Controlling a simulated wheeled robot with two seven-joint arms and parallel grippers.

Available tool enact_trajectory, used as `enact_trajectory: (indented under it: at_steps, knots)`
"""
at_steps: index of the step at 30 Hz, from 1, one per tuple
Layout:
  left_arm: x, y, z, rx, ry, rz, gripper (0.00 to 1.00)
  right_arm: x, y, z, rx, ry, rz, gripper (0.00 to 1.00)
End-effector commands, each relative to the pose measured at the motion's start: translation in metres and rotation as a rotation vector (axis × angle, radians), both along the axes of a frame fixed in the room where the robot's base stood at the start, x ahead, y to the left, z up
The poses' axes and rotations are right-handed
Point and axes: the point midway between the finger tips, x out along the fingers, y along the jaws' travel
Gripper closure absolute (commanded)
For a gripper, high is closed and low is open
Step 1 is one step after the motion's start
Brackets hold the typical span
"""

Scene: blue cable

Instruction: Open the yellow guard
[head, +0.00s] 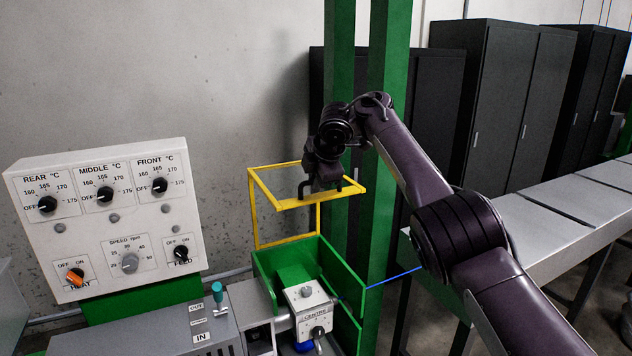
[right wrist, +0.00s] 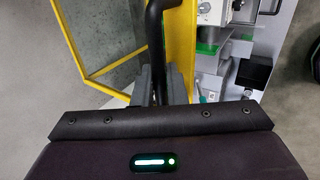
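The yellow guard (head: 258,211) is an open frame of thin yellow bars standing over the green machine housing (head: 285,266), in the middle of the head view. A black handle (head: 353,188) is fixed to its upper part. The guard also fills the upper left of the right wrist view (right wrist: 180,45), with the black handle (right wrist: 155,30) running down between my fingers. My right gripper (head: 322,186) is at the handle from above; in the wrist view its grey fingers (right wrist: 158,88) close on both sides of the handle. My left gripper is not in view.
A white control panel (head: 105,215) with dials stands at the left. A white box marked CENTRE (head: 310,300) sits below the guard. A green post (head: 388,150) rises close behind my right arm, and a blue cable (head: 395,276) runs right from the machine. A grey bench (head: 560,210) is at right.

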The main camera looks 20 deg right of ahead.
Motion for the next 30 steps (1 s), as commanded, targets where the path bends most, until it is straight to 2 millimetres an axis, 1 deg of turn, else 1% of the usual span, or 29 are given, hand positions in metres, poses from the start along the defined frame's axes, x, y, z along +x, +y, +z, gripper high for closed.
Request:
enact_trajectory:
  at_steps: [1,3,4,14,17,20,24,30]
  knots:
    - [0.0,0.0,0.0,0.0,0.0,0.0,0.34,0.0,0.0,-0.002,-0.001,0.003,0.002,0.82]
    - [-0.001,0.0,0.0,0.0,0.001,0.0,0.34,0.0,0.0,-0.002,-0.001,0.003,0.001,0.73]
    - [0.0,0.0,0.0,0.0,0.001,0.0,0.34,0.0,0.0,-0.002,-0.001,0.002,0.001,0.72]
    - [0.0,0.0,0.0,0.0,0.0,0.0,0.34,0.0,0.0,-0.001,0.001,0.002,0.001,0.72]
    - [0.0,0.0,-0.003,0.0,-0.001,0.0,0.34,-0.002,0.0,0.001,0.001,0.0,0.001,0.72]
    - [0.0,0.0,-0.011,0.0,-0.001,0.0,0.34,-0.007,0.0,0.01,0.002,-0.003,0.0,0.72]
    - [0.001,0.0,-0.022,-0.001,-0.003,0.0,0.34,-0.021,-0.001,0.031,0.002,-0.005,0.001,0.72]
    - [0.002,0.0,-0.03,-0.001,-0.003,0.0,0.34,-0.037,-0.003,0.057,0.001,-0.003,0.001,0.72]
